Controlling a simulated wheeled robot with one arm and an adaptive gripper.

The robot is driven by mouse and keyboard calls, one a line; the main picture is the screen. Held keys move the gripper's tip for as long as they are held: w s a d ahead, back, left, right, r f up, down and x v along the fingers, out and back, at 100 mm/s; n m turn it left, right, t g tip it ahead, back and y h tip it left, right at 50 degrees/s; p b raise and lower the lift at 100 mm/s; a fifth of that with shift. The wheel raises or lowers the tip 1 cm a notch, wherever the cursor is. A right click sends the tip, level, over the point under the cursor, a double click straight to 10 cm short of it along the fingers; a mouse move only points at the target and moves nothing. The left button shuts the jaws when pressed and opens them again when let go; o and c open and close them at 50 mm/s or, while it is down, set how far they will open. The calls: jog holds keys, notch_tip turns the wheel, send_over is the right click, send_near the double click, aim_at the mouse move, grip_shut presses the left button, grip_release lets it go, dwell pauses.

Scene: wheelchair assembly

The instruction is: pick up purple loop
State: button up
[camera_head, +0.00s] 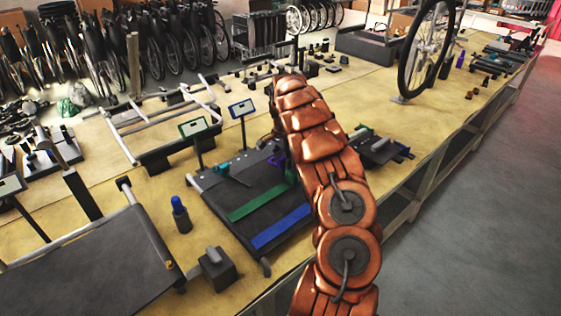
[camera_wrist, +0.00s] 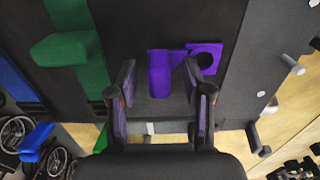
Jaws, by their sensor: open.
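The purple loop (camera_wrist: 159,72) shows in the wrist view on the dark panel, with a flat purple tab with a round hole at its right. My gripper (camera_wrist: 160,82) is open, with one finger on each side of the loop's hanging part. The right finger overlaps the tab in the picture, and I cannot tell whether either finger touches the purple piece. In the head view a little of the purple loop (camera_head: 276,160) shows at the panel's far edge beside my arm, which hides most of my gripper.
The dark panel (camera_head: 222,192) bears a green strap (camera_head: 262,201) and a blue strap (camera_head: 283,227). A small sign on a post (camera_head: 242,109) stands close to my arm's left. A blue-capped bottle (camera_head: 181,214) and a dark block (camera_head: 217,270) stand to the left.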

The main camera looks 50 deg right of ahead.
grip_shut()
dwell(0.5)
